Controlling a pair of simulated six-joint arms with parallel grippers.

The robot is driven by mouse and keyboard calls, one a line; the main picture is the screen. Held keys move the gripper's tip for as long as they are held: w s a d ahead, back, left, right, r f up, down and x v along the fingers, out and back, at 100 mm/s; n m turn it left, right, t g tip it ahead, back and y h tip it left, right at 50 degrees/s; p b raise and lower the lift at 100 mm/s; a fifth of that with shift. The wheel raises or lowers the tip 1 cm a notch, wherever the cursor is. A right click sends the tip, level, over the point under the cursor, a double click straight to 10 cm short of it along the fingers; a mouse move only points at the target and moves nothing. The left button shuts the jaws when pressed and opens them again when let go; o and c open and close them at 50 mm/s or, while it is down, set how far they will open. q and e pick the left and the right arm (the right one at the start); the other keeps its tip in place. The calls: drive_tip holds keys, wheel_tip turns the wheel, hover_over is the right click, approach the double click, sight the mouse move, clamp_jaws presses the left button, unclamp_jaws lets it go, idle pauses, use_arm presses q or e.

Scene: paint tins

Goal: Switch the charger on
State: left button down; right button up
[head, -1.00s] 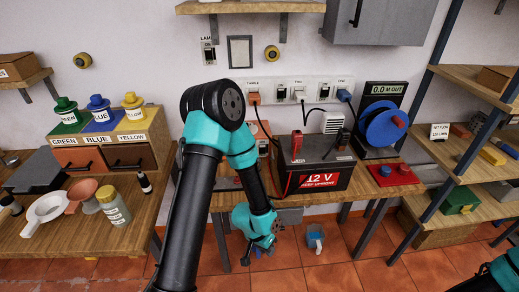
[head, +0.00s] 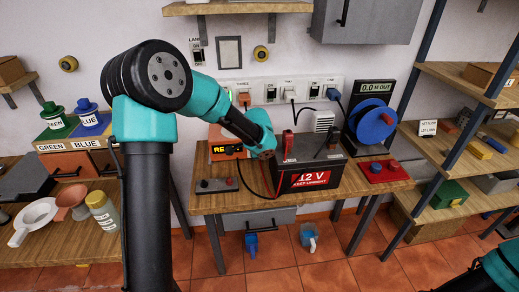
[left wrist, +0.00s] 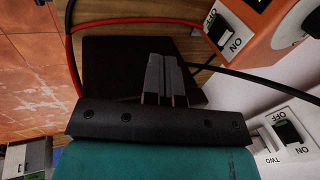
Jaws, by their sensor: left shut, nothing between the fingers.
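The charger (head: 226,152) is an orange box with a lit display, on the bench against the wall. My left arm partly covers it. In the left wrist view its orange face (left wrist: 265,8) fills the top right corner, with a black rocker switch (left wrist: 217,28) on a white plate marked OFF and ON. I cannot tell which side is pressed. My left gripper (head: 270,158) is between the charger and the black 12 V battery (head: 312,177). Its fingers (left wrist: 165,62) are shut and empty, and appear apart from the switch. My right gripper is out of view.
A wall socket strip (head: 270,92) has several switches; one marked TWO (left wrist: 288,132) shows near my left gripper. Red and black cables (left wrist: 70,50) run close by. A blue reel (head: 372,122) stands right of the battery. A grey plate with knobs (head: 215,186) lies in front of the charger.

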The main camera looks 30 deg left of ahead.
use_arm(q)
drive_tip(key=shift+m+t+y, duration=0.3)
drive_tip(key=shift+y, duration=0.2)
drive_tip(key=r, duration=0.1)
drive_tip(key=w+a+r, duration=0.1)
drive_tip(key=w+r, duration=0.1)
drive_tip(key=shift+w+a, duration=0.1)
drive_tip(key=shift+a, duration=0.15)
drive_tip(key=x, duration=1)
drive_tip(key=shift+f, duration=0.1)
drive_tip(key=shift+w+a+r, duration=0.15)
drive_tip(key=shift+w+a, duration=0.15)
drive_tip(key=shift+w, duration=0.2)
drive_tip(key=shift+w+a+r, duration=0.15)
drive_tip(key=shift+w+a, duration=0.2)
drive_tip(key=shift+w, duration=0.1)
drive_tip(key=shift+w+a+r, duration=0.1)
drive_tip(key=shift+w+a, duration=0.45)
drive_tip(key=shift+w, duration=0.1)
